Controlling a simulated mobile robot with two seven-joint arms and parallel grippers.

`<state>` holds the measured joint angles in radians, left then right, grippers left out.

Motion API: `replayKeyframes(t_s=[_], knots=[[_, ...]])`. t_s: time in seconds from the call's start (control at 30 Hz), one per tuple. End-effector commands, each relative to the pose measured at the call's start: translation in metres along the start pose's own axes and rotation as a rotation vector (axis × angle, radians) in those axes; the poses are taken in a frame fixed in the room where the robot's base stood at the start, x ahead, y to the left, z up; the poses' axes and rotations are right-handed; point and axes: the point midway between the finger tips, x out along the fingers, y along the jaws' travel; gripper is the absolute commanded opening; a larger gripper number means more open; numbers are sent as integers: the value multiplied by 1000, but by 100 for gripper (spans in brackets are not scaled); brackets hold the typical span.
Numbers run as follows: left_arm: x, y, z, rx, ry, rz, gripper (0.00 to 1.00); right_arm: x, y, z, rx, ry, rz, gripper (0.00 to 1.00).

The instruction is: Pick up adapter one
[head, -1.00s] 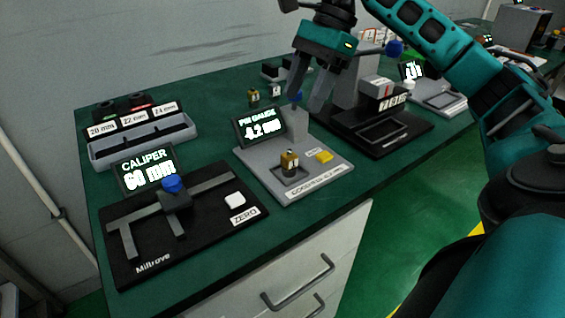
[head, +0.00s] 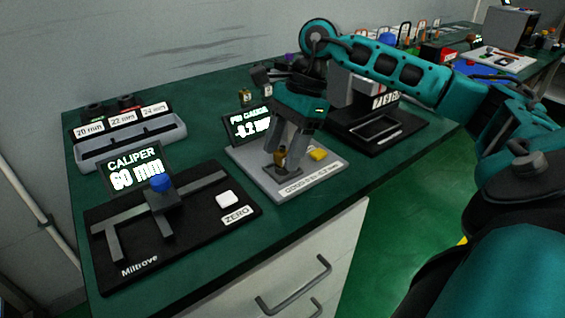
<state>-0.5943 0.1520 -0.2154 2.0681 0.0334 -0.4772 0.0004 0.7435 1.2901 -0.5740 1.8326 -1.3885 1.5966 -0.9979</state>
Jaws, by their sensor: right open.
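A small brass-coloured adapter (head: 280,156) stands upright on the dark square seat of the grey pin gauge (head: 318,178). Its label is too small and covered to read, so I cannot tell its number. My right gripper (head: 283,160) points down over it, with open fingers on either side of the adapter. I cannot tell whether they touch it. Another small brass piece (head: 245,97) stands behind the gauge. My left gripper is out of view.
The caliper station (head: 190,225) lies to the left, with a grey tray (head: 130,145) behind it. A yellow button (head: 317,154) is just right of the gripper. A black station (head: 375,128) stands to the right. The bench's front strip is clear.

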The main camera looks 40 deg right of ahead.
Motion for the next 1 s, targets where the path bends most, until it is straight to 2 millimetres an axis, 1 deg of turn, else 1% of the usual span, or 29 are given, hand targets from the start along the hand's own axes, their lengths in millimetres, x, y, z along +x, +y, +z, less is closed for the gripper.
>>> replayKeyframes(t_s=[0.03, 0.1, 0.3, 0.9, 1.0], knots=[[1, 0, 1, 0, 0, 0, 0, 5, 0, 0, -1, 0, 2, 57], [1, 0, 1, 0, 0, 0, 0, 7, 0, 0, -1, 0, 1, 57], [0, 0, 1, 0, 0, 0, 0, 7, 0, 0, -1, -1, 1, 57], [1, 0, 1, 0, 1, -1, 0, 6, 0, 0, -1, -1, 0, 0], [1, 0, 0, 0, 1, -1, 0, 6, 0, 1, -1, -1, -1, 0]])
